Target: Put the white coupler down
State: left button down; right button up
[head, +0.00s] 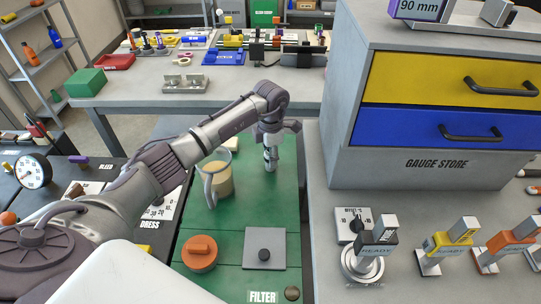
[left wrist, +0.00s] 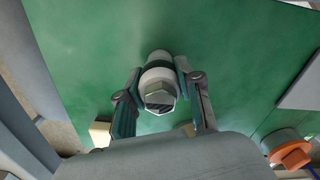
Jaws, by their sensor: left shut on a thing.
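My left gripper (head: 269,152) is over the green mat (head: 218,237), near its right side in the head view. It is shut on the white coupler (left wrist: 157,72), which also shows in the left wrist view between the two fingers (left wrist: 160,100). The coupler has a dark band and a grey hexagonal end facing the wrist camera. Its other end points toward the green surface. I cannot tell whether it touches the mat. My right gripper is not in view.
A beaker-like jug (head: 216,178) stands left of the gripper. The gauge store cabinet (head: 400,166) rises at the right. The mat between them has bare room.

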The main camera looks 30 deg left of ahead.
pick_arm(q)
jog(key=c, duration=0.8)
grip_release()
jog(key=shift+o, duration=0.2)
jog(key=shift+r, duration=0.3)
notch_tip(320, 180, up, 12)
jog(key=shift+f+b, duration=0.15)
jog(key=shift+b, duration=0.75)
